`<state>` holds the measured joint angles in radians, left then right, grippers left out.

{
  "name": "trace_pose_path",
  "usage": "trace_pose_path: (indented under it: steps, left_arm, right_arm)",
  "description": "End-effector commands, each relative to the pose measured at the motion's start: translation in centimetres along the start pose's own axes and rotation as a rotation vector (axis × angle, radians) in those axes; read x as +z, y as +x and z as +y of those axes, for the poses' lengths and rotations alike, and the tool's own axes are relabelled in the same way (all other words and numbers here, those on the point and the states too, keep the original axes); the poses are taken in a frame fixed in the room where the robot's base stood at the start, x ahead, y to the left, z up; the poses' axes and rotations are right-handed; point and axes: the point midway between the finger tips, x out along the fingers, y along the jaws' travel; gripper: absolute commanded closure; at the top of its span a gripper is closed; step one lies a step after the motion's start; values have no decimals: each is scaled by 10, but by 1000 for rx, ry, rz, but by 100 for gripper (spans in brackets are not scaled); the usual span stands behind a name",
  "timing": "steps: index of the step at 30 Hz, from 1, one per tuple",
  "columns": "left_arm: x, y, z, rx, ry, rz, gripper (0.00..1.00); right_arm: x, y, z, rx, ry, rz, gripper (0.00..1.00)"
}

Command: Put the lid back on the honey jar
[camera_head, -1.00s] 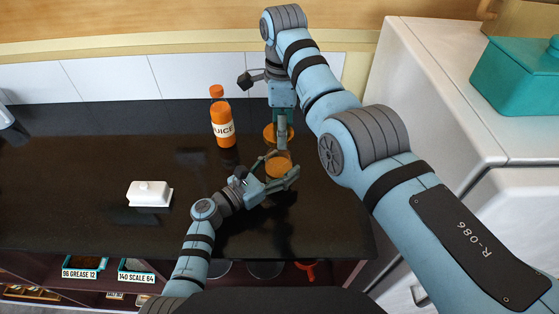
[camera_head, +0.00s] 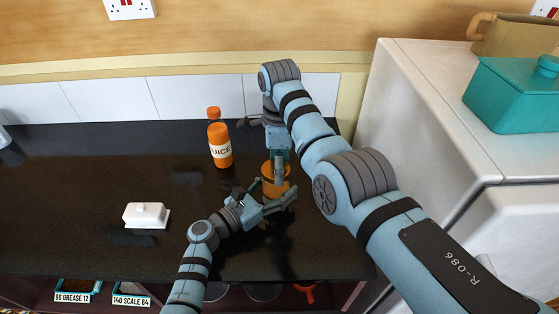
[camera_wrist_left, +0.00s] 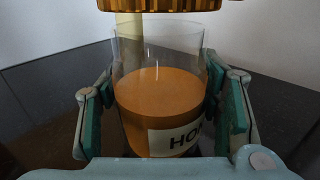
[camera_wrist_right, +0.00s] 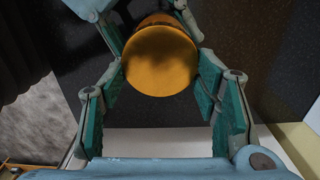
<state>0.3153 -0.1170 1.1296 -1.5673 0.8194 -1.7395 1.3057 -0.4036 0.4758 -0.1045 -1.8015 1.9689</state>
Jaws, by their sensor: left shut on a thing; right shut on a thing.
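The honey jar (camera_head: 274,189) is upright on the black counter, clear glass with amber honey and a white label. My left gripper (camera_head: 275,195) is shut around its sides; the jar also shows in the left wrist view (camera_wrist_left: 160,92). The round, golden lid (camera_wrist_right: 160,62) is in my right gripper (camera_wrist_right: 158,92), which is shut on it. In the left wrist view, the lid's ridged edge (camera_wrist_left: 160,5) hangs just above the jar's open rim, roughly over it. Any contact is hard to judge. In the head view my right gripper (camera_head: 279,170) partly hides the lid.
An orange juice bottle (camera_head: 219,145) stands left of the jar, towards the wall. A white butter dish (camera_head: 147,215) is farther left. A white cabinet holding a teal box (camera_head: 512,97) stands at the right. The counter between dish and bottle is clear.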

Motion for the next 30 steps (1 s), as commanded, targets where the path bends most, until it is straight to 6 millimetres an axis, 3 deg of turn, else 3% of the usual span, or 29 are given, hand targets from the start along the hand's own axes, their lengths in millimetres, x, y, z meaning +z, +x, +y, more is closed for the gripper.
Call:
trace_pose_path:
  steps: [30]
  left_arm:
    - [-1,0,0,0,0,3,91]
  right_arm:
    - [0,16,0,1,0,1,56]
